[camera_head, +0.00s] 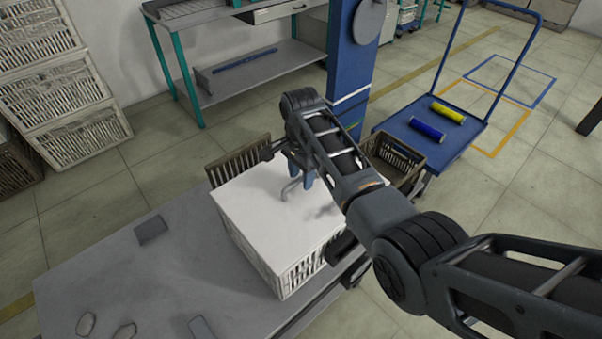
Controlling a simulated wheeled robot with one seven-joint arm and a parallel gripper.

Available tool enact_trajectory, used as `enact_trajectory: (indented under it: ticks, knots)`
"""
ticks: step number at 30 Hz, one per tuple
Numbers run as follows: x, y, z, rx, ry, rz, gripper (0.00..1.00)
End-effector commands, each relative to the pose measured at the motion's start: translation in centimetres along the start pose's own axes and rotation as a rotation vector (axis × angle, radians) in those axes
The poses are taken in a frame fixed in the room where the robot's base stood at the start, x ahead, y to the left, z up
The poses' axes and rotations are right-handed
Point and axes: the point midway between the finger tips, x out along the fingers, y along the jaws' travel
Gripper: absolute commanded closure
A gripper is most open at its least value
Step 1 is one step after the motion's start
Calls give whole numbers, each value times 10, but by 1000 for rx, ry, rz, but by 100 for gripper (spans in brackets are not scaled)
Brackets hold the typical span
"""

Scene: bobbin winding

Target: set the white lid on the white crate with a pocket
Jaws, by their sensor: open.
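The white lid (262,222) lies flat over the top of the white crate (300,277), and its edges look lined up with the crate's walls. The crate stands on the grey table, with its slatted side showing at the front right. A grey bent handle (287,190) shows on the lid. My gripper (301,178) is open, pointing down with blue fingers just over the lid's far part beside the handle. I cannot tell whether the fingers touch it. A dark piece (341,247) sits at the crate's right side; I cannot tell whether it is the pocket.
The grey table (120,262) has a dark flat block (151,230) and several small grey pieces at the front. Brown crates stand behind (238,160) and right (396,156) of the white crate. A blue cart (462,135) carries yellow and blue bobbins. A blue column (350,70) stands behind.

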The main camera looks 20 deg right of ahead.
Motion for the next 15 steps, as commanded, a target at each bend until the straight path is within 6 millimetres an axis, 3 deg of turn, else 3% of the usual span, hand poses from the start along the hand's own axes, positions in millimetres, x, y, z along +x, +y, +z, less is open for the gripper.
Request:
enact_trajectory:
  ticks: [15]
  knots:
    - [-69,-1,0,1,1,-3,54]
